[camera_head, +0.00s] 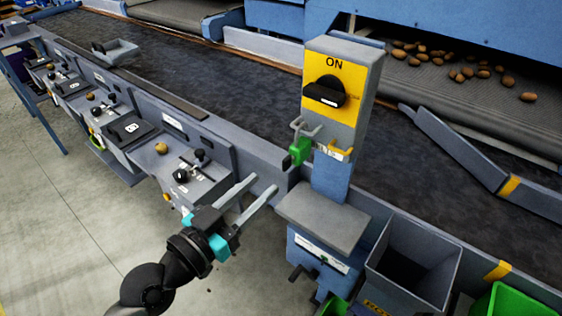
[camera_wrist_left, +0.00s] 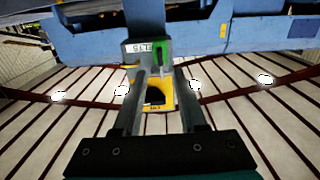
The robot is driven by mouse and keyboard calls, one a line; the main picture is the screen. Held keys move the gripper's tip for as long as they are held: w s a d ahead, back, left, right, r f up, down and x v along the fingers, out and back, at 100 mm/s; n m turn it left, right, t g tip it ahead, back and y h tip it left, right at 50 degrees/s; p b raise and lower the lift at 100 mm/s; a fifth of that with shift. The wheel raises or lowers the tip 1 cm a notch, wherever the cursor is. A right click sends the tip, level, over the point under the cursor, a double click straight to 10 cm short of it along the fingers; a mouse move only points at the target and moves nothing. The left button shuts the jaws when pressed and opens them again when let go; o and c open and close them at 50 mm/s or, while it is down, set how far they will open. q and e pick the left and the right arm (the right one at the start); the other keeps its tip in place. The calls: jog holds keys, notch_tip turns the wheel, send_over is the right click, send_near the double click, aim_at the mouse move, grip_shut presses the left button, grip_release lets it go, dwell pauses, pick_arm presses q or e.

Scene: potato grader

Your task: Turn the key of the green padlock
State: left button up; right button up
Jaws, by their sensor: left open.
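The green padlock (camera_head: 300,150) hangs from a grey hasp (camera_head: 305,127) on the left side of the grey switch box (camera_head: 345,65). It also shows as a small green shape beyond the fingers in the left wrist view (camera_wrist_left: 133,67). I cannot make out its key. My left gripper (camera_head: 265,183) is open and empty, below and left of the padlock in the head view, with its fingers pointing up toward the box and apart from it. My right gripper is not in view.
Below are a grey shelf (camera_head: 322,220) and an open grey bin (camera_head: 412,250). Control panels line the belt (camera_head: 230,95) at left. Potatoes lie at upper right.

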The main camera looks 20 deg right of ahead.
aim_at(283, 166)
pick_arm(q)
jog(key=shift+p+x, duration=0.4)
jog(key=shift+x, duration=3.2)
grip_shut()
